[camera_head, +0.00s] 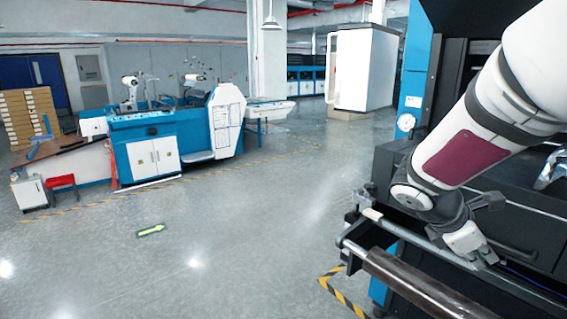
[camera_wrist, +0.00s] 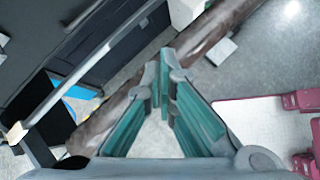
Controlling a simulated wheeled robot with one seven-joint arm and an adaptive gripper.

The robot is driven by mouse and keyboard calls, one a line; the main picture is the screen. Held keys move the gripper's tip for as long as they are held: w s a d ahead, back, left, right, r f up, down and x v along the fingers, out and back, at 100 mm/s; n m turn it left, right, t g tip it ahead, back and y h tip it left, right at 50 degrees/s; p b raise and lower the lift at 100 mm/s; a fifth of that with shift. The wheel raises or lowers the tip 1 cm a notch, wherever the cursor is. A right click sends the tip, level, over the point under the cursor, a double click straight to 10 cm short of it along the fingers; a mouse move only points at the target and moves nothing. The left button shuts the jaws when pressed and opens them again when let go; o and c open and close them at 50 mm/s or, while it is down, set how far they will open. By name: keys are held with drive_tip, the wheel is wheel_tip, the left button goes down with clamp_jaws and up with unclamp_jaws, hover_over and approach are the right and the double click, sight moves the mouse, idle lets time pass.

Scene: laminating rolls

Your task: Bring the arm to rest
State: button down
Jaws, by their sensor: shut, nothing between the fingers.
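My gripper (camera_head: 485,260) is at the lower right of the head view, at the end of my white arm, which reaches down from the upper right. It is close to the front rail of the dark machine; I cannot tell if it touches. In the wrist view the green-padded fingers of my gripper (camera_wrist: 165,75) meet at their tips and hold nothing. A brown roll (camera_head: 415,285) lies along the machine's front, below the gripper in the head view. In the wrist view the roll (camera_wrist: 112,117) passes behind the fingers.
The dark machine (camera_head: 518,180) fills the right side, partly hidden by my arm. A metal rail (camera_head: 400,230) runs along its front, beside the roll. A blue and white machine (camera_head: 150,150) stands at the back left. The grey floor (camera_head: 230,240) between is clear.

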drive_tip(key=s+a+r+m+t+y, duration=0.2)
drive_tip(key=s+a+r+m+y, duration=0.1)
drive_tip(key=s+a+m, duration=0.5)
drive_tip(key=s+a+r+m+t+y, duration=0.2)
drive_tip(key=s+a+r+m+y, duration=0.2)
drive_tip(key=s+a+m+y, duration=0.2)
drive_tip(key=s+a+m, duration=0.2)
drive_tip(key=a, duration=0.2)
drive_tip(key=shift+s+a+r, duration=0.15)
